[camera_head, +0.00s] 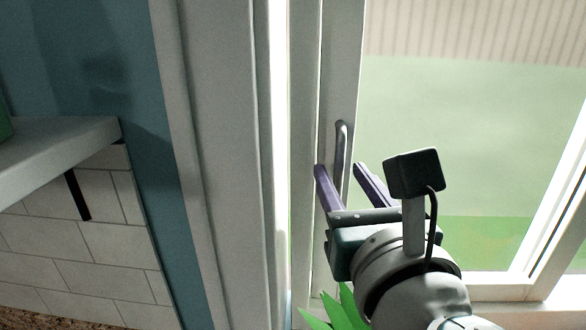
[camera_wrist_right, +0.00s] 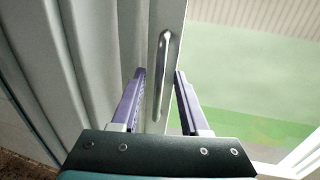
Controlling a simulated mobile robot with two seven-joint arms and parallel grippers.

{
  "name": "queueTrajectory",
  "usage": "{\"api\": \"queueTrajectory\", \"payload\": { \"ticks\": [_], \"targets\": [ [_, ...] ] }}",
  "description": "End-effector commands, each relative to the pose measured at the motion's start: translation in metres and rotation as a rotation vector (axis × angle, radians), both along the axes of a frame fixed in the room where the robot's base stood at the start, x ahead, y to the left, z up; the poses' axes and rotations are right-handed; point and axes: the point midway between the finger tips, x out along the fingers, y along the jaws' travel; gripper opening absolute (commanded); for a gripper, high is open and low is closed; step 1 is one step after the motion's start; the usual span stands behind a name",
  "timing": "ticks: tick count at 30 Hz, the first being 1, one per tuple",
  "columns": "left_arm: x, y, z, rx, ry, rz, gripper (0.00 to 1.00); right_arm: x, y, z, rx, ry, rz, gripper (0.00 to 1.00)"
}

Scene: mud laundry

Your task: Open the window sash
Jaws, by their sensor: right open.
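The window sash has a pale upright stile (camera_head: 341,60) and a large glass pane (camera_head: 450,150). A grey metal bar handle (camera_head: 343,140) stands upright on the stile, and it shows in the right wrist view (camera_wrist_right: 165,55). My right gripper (camera_head: 338,168) is open, its two purple fingers pointing at the stile. In the right wrist view the fingers (camera_wrist_right: 159,73) lie on either side of the handle's lower part, with gaps to both; I cannot tell how deep the handle sits between them. A bright vertical strip runs left of the stile. My left gripper is out of view.
A wide pale window frame (camera_head: 215,150) stands left of the sash. A grey shelf (camera_head: 60,145) juts out at the left above white wall tiles (camera_head: 90,230). Green leaves (camera_head: 345,310) show below my right gripper. A sill (camera_head: 520,310) runs along the bottom right.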

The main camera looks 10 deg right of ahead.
Motion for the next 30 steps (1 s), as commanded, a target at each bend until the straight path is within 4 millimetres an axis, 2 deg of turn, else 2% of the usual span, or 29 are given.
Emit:
{"api": "queueTrajectory", "payload": {
  "ticks": [5,16,30],
  "targets": [
    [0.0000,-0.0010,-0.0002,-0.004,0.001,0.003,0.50,-0.0002,-0.0001,-0.0002,-0.001,0.000,0.000,0.42],
    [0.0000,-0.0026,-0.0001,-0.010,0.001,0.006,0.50,-0.0005,0.0000,-0.0003,-0.001,0.000,0.000,0.01],
    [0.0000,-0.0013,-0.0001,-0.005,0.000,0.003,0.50,-0.0005,-0.0001,-0.0002,-0.001,0.000,0.000,0.00]
  ]
}}
